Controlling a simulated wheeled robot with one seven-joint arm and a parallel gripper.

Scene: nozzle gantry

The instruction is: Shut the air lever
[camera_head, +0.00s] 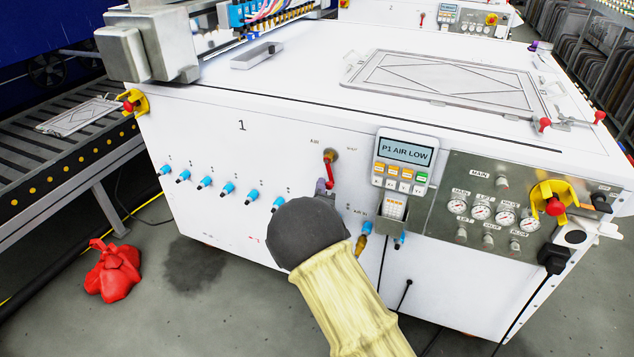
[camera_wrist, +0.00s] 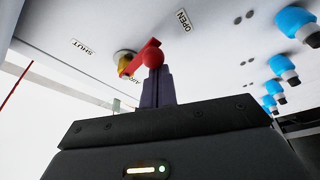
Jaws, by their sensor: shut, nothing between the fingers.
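The air lever (camera_head: 328,168) is a red handle on a brass valve on the white front panel of the machine. In the wrist view the lever (camera_wrist: 145,57) runs from the brass stem to a round red knob, between the OPEN label (camera_wrist: 183,19) and the SHUT label (camera_wrist: 82,46). My gripper (camera_wrist: 156,72) is shut with nothing between its fingers. Its dark fingertips are at the knob, overlapping it in the picture; I cannot tell whether they touch. In the head view my gripper (camera_head: 323,187) is just below the lever, partly hidden by my wrist.
A display (camera_head: 405,151) reads "P1 AIR LOW" right of the lever. Several blue fittings (camera_head: 228,190) line the panel on the left. A gauge panel (camera_head: 490,208) with a yellow and red switch (camera_head: 553,203) is at right. A red bundle (camera_head: 112,270) lies on the floor.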

